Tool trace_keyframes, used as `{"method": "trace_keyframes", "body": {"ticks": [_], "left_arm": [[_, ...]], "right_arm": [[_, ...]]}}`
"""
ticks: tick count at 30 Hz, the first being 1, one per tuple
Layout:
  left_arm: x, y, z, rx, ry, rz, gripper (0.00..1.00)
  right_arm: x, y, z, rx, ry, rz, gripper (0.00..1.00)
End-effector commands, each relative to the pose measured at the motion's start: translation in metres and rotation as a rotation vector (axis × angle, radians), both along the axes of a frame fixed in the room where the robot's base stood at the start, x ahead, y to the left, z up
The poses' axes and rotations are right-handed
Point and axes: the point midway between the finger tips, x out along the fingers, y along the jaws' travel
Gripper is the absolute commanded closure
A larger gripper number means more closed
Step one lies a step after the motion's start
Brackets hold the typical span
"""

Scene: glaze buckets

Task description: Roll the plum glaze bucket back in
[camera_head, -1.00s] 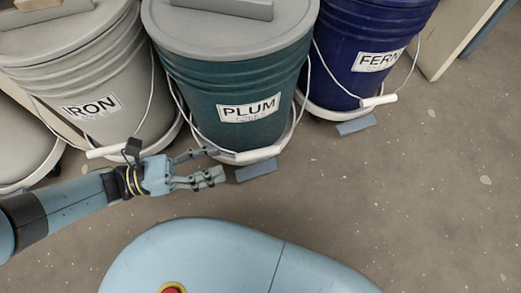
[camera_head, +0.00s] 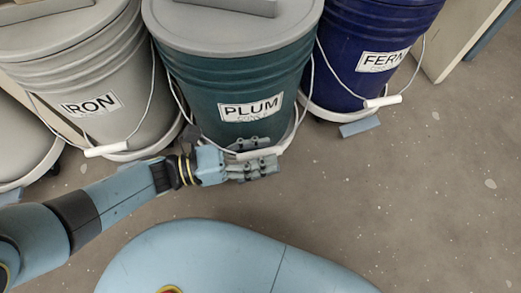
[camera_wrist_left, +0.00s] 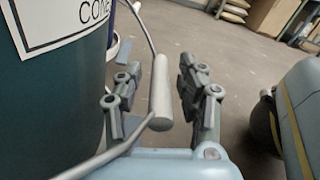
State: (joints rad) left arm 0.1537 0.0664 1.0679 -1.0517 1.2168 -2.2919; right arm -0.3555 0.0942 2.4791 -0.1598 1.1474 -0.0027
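The plum bucket (camera_head: 232,85) is dark teal with a grey lid and a PLUM label, standing on a pale wheeled base between the other buckets. Its wire bail hangs down in front, with a pale grip bar (camera_wrist_left: 161,90). My left gripper (camera_head: 265,158) is low in front of the bucket. In the left wrist view its fingers (camera_wrist_left: 160,95) are apart, one on each side of the grip bar, with gaps showing; it is open. In the head view the gripper hides most of the bar and the blue wedge below. My right gripper is not in view.
The grey iron bucket (camera_head: 85,75) stands to the left, its bail grip hanging low in front. The dark blue fern bucket (camera_head: 365,40) stands to the right, with a blue wedge (camera_head: 359,127) on the floor before it. The floor (camera_head: 440,190) at right is clear.

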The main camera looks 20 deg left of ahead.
Motion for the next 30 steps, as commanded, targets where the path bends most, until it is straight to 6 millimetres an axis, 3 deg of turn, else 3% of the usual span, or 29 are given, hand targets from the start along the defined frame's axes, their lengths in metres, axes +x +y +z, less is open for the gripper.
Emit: {"method": "trace_keyframes", "body": {"ticks": [1,8,20,30], "left_arm": [[0.0,0.0,0.0,0.0,0.0,0.0,0.7],[0.0,0.0,0.0,0.0,0.0,0.0,1.0],[0.001,0.001,0.0,0.001,0.0,0.0,1.0],[0.039,0.027,0.0,0.003,0.0,0.004,1.0]], "right_arm": [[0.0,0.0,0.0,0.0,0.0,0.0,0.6],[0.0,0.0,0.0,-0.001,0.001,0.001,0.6],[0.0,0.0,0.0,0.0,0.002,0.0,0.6],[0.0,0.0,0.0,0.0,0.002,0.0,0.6]]}}
